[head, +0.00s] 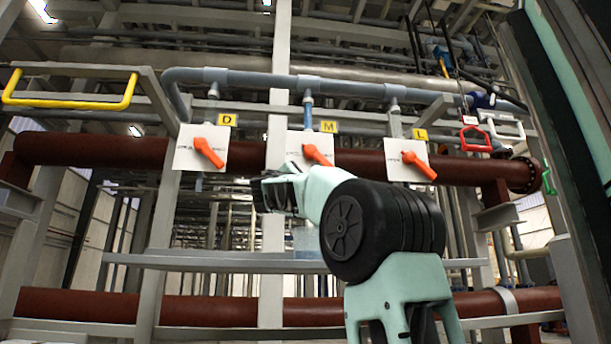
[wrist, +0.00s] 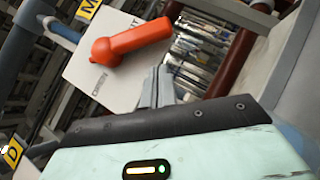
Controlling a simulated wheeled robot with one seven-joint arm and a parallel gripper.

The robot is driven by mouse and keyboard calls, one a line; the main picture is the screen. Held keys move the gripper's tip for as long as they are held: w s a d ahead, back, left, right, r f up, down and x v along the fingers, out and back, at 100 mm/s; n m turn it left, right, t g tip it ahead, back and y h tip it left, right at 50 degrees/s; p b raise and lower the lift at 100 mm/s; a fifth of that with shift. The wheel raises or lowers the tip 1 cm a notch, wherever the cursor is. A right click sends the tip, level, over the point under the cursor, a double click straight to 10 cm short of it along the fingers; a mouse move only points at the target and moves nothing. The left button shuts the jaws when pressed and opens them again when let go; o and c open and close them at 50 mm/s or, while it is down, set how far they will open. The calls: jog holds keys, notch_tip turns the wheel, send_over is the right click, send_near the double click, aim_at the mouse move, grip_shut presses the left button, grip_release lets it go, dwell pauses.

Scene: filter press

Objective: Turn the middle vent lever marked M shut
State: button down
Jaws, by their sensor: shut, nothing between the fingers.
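The orange M lever (head: 318,155) sits on a white plate (head: 296,146) beside the yellow M tag (head: 328,126). Its handle slants down to the right from its hub in the head view. The wrist view also shows this lever (wrist: 132,41), its plate with OPEN lettering, and part of the M tag (wrist: 88,8). My gripper (head: 262,194) is left of and below the lever in the head view. In the wrist view my gripper's fingertips (wrist: 159,72) are together and empty, close to the handle. I cannot tell whether they touch it. My arm hides part of the plate.
Orange levers D (head: 209,152) and L (head: 419,165) flank it on their own plates. A grey pipe (head: 250,80) runs above and a dark red pipe (head: 90,151) behind. A yellow handle (head: 70,104) juts out at left. Red (head: 475,139) and white handles hang at right.

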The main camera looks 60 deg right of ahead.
jog(key=f+b+v, duration=0.1)
jog(key=b+v, duration=0.3)
jog(key=v, duration=0.6)
